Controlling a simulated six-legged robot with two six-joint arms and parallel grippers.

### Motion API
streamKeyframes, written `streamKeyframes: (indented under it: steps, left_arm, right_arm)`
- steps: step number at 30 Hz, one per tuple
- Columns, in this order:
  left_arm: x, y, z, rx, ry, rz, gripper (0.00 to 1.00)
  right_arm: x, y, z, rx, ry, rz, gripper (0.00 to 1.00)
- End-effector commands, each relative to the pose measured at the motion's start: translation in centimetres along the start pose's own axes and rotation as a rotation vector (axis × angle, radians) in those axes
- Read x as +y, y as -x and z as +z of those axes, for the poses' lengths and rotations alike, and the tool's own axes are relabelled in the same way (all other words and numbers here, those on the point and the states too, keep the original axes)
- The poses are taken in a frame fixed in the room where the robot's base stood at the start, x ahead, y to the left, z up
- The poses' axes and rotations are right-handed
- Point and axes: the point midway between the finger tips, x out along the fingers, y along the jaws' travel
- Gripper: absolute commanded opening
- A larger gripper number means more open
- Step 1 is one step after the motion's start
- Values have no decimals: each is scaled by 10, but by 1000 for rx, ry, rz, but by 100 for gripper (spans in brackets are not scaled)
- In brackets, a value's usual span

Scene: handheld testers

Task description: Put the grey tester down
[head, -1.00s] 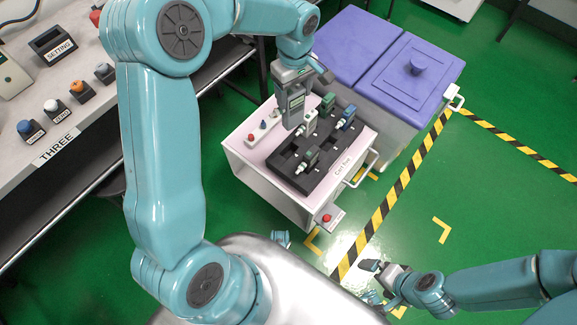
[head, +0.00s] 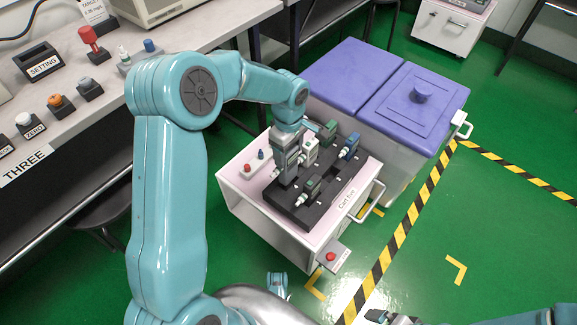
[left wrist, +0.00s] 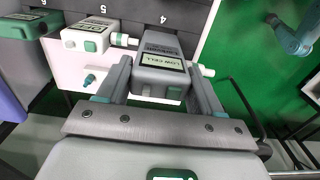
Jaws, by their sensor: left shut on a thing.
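My left gripper (head: 287,138) is shut on the grey tester (head: 287,168), upright at the left side of the black tray (head: 330,206) on the cart.
Purple-lidded bins (head: 410,90) stand behind the cart (head: 270,222). A workbench (head: 120,110) with buttons is at left. Green floor is open at right.

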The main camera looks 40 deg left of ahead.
Motion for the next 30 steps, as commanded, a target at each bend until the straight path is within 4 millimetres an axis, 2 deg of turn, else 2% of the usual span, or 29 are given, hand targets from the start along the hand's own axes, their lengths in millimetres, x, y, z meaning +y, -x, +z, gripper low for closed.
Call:
streamKeyframes:
  steps: [10,21,22,24,30]
  left_arm:
    - [0,-55,0,0,0,-2,10]
    - [0,-60,0,1,0,0,10]
    - [0,-60,0,0,-1,0,69]
    - [0,-59,0,0,-1,0,91]
    - [0,-59,0,0,-1,0,91]
  right_arm:
    - [9,-18,-5,12,-12,1,100]
    - [10,-19,-6,14,-13,2,100]
    - [10,-19,-6,14,-14,2,100]
    - [10,-18,-6,14,-14,2,100]
    - [10,-18,-6,14,-13,2,100]
